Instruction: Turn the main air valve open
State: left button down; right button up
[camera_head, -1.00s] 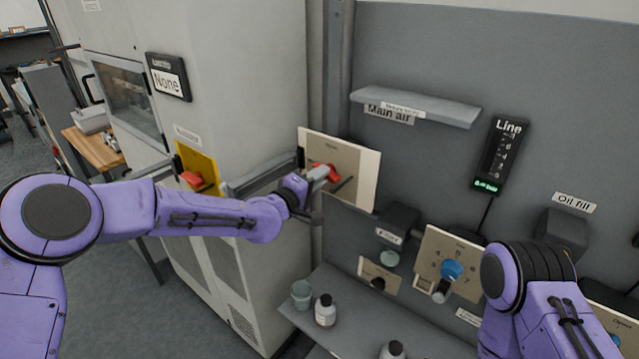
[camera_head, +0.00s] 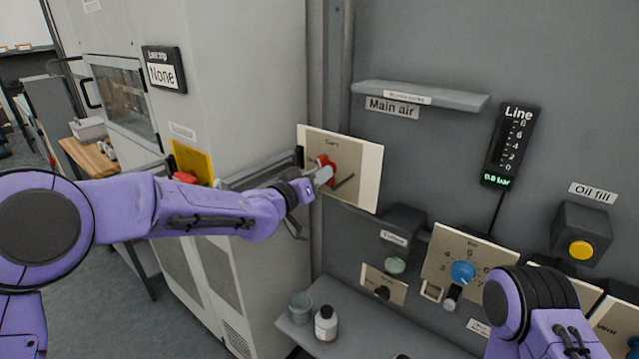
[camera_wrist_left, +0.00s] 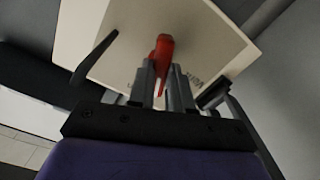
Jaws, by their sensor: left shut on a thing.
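A dark bar (camera_head: 344,181) sits on the panel beside the handle.
A yellow plate (camera_head: 196,163) with a red knob is on the cabinet behind my left arm. A blue knob (camera_head: 462,272) on a numbered panel and a yellow oil fill button (camera_head: 581,250) are to the right. A cup (camera_head: 301,306) and a bottle (camera_head: 326,323) stand on the lower shelf.

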pick_arm(q)
jog(key=shift+f+m+b, duration=0.2)
jog(key=shift+m+b, duration=1)
jog(key=shift+m, duration=1.1)
jog(key=c, duration=1)
grip_release()
jog(key=shift+c, duration=0.2)
jog(key=shift+s+r, duration=0.1)
jog(key=shift+r, duration=0.05)
jog(key=b+v, duration=0.3)
jog(key=v, duration=0.7)
jog(key=shift+s+a, duration=0.15)
jog(key=shift+s, duration=0.1)
